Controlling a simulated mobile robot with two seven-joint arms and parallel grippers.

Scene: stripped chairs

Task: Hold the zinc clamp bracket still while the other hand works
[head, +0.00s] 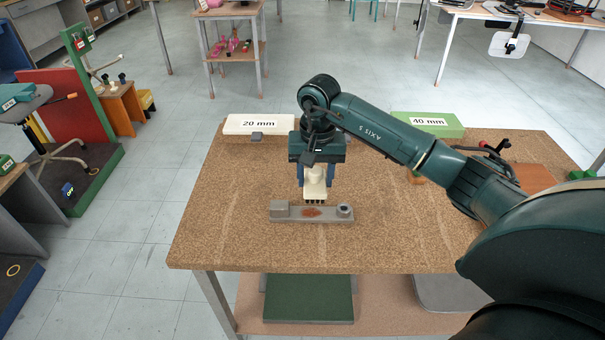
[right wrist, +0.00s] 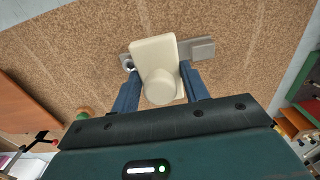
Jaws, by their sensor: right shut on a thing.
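The zinc clamp bracket (head: 287,212) is a flat grey bar lying on the cork-brown table (head: 220,225). It has a square block at its left end, a round boss at its right end and a reddish-brown patch in the middle. My right gripper (head: 314,186) points down above it, its blue fingers shut on a cream brush (head: 314,190) with dark bristles. The bristles are over or just behind the patch; I cannot tell if they touch. In the right wrist view the brush (right wrist: 158,75) hides the bracket's middle, and the bracket's block (right wrist: 203,50) shows. My left gripper is not in view.
A white "20 mm" block (head: 260,124) and a green "40 mm" block (head: 428,124) stand at the table's back edge. A red-handled item (head: 495,147) is at the right. The table's left front is clear.

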